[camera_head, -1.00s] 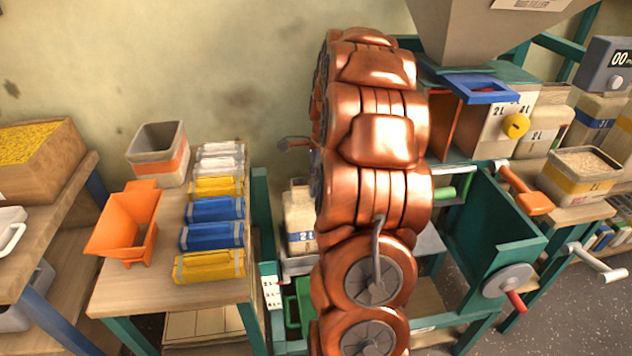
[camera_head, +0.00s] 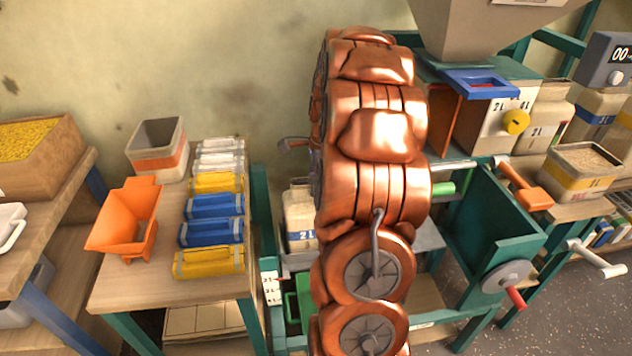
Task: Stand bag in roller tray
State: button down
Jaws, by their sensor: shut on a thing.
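A pale bag with a blue band (camera_head: 297,215) and a "2 L" mark shows just left of my copper-coloured arm. It looks upright. My arm hides its right side. A grey tray-like edge (camera_head: 293,262) lies below the bag. I cannot tell whether the bag rests on it. Rollers do not show clearly there. My gripper is hidden behind my own arm, so its fingers and any contact with the bag cannot be seen.
A wooden table on the left holds an orange scoop (camera_head: 125,220), a grey bin (camera_head: 157,150) and several folded bags (camera_head: 212,205). Right of my arm are a green chute (camera_head: 490,225), a crank (camera_head: 507,280) and an orange handle (camera_head: 525,185). Several filled bags stand farther right.

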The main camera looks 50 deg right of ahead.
jog(key=c, duration=0.7)
grip_release()
jog(key=r, duration=0.3)
jog(key=d+r, duration=0.1)
jog(key=r, duration=0.3)
jog(key=s+r, duration=0.1)
jog(key=r, duration=0.2)
jog(key=shift+d+r, duration=0.2)
jog(key=shift+r, duration=0.15)
jog(key=shift+s+r, duration=0.1)
jog(key=shift+r, duration=0.45)
